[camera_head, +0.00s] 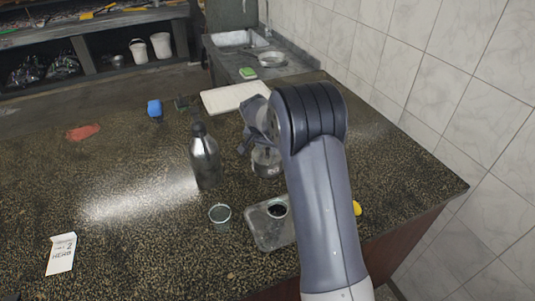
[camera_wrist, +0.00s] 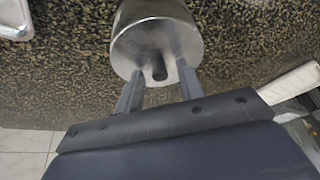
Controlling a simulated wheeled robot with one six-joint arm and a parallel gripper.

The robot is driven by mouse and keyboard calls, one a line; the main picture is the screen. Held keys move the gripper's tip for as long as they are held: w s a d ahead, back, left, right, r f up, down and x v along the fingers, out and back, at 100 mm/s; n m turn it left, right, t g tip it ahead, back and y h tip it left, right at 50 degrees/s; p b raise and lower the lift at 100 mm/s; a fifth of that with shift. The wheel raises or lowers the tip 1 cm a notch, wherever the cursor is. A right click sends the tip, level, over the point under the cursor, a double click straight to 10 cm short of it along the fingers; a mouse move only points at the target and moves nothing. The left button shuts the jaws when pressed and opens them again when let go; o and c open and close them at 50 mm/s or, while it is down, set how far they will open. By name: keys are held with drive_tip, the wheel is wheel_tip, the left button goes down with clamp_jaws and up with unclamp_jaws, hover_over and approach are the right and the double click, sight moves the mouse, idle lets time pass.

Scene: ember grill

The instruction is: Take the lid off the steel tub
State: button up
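The steel tub (camera_head: 267,163) stands on the speckled counter, partly hidden by my arm. In the wrist view its round steel lid (camera_wrist: 145,35) is on top, with a dark knob (camera_wrist: 156,66) in the middle. My gripper (camera_wrist: 159,74) is open, with one finger on each side of the knob. Gaps show between the fingers and the knob, and nothing is held. In the head view my gripper (camera_head: 257,138) is just above the tub, partly hidden by my forearm.
A steel bottle (camera_head: 205,163) stands close left of the tub. A small glass bowl (camera_head: 220,214) and a metal tray (camera_head: 268,235) with a small cup are in front. A white board (camera_head: 235,97) lies behind. The counter's left side is mostly clear. A tiled wall (camera_head: 430,60) is at right.

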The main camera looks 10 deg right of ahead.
clamp_jaws()
idle(0.3)
